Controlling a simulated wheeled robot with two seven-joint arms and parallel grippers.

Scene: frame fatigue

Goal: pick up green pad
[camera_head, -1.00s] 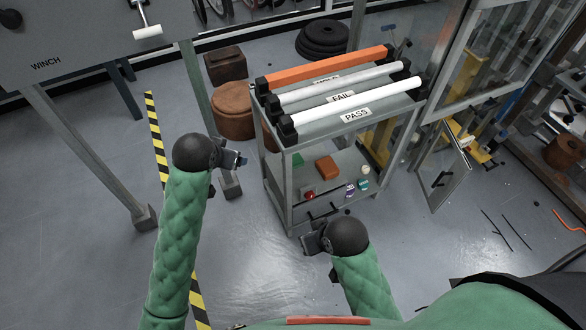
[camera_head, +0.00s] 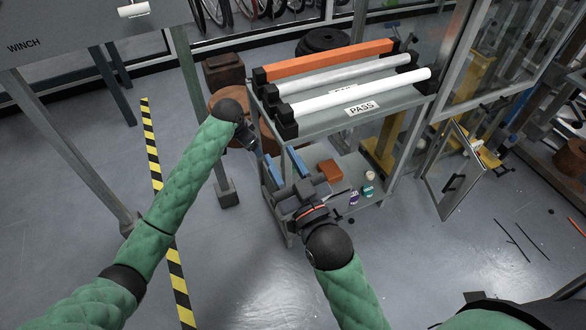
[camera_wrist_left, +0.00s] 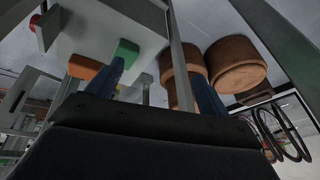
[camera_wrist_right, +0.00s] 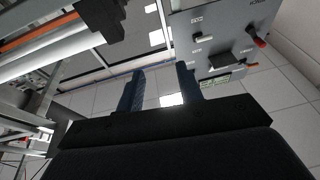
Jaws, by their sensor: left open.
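The green pad (camera_wrist_left: 127,52) shows in the left wrist view on the pale lower shelf, close to the tip of one blue finger. In the head view I cannot see it; my right gripper covers that part of the shelf. My left gripper (camera_head: 252,144) is at the cart's left side. Its fingers stand apart in the left wrist view (camera_wrist_left: 157,68), with nothing between them. My right gripper (camera_head: 280,155) is over the front left of the lower shelf. Its two blue fingers are apart and empty, also in the right wrist view (camera_wrist_right: 160,80).
An orange block (camera_head: 329,170), a purple-labelled bottle (camera_head: 354,196) and a teal-and-white one (camera_head: 369,183) stand on the lower shelf. The upper shelf (camera_head: 345,119) with orange, grey and white bars overhangs it. An open glass door (camera_head: 450,170) stands right.

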